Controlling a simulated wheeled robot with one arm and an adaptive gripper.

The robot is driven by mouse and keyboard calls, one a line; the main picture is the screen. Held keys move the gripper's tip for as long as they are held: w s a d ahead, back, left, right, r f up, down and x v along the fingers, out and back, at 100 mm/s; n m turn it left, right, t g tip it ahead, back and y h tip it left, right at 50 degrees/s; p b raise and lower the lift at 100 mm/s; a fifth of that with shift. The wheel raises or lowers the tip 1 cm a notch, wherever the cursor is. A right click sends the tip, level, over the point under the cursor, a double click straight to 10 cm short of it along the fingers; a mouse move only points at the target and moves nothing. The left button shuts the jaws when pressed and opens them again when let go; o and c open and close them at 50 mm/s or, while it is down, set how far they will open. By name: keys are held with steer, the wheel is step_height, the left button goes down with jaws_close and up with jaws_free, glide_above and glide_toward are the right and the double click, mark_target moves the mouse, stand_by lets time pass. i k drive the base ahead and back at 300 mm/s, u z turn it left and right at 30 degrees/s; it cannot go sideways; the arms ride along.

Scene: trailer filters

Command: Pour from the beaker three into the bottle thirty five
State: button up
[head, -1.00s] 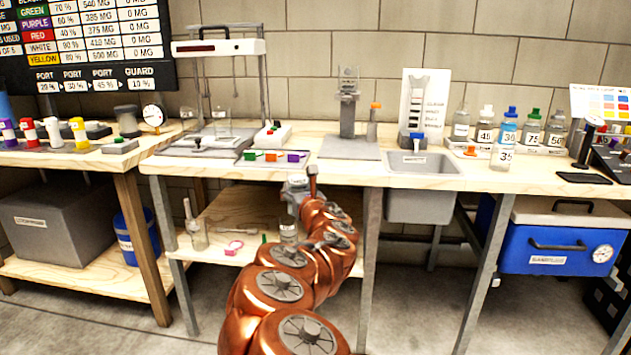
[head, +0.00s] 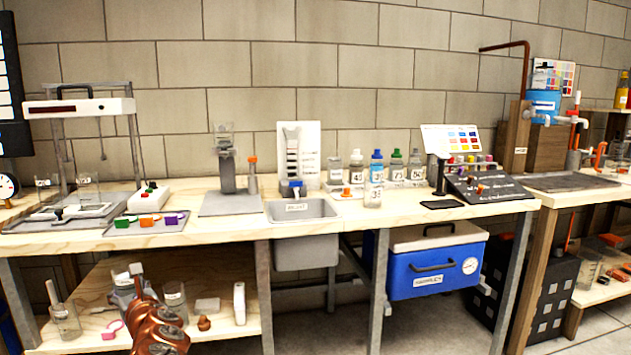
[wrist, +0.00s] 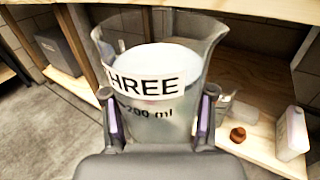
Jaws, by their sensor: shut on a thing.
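My gripper (wrist: 158,125) is shut on the beaker three (wrist: 150,85), a clear beaker with a white "THREE" label and "200 ml" marking. The wrist view shows it between the two fingers, with a pale surface inside. In the head view my gripper (head: 135,275) and the held beaker (head: 122,285) are at the lower left, in front of the lower shelf and partly hidden by my arm.
Several capped, numbered bottles (head: 415,168) stand behind it. An orange cap (head: 346,192) lies nearby. The sink (head: 300,210) is to the left, a sloped dark panel (head: 487,186) to the right. The bench top (head: 230,228) overhangs the lower shelf (head: 225,322); a blue cooler (head: 435,265) stands below.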

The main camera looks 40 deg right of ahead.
mark_target(372, 196)
steer(key=u, duration=2.1)
steer(key=k, duration=2.05)
steer(key=z, duration=1.4)
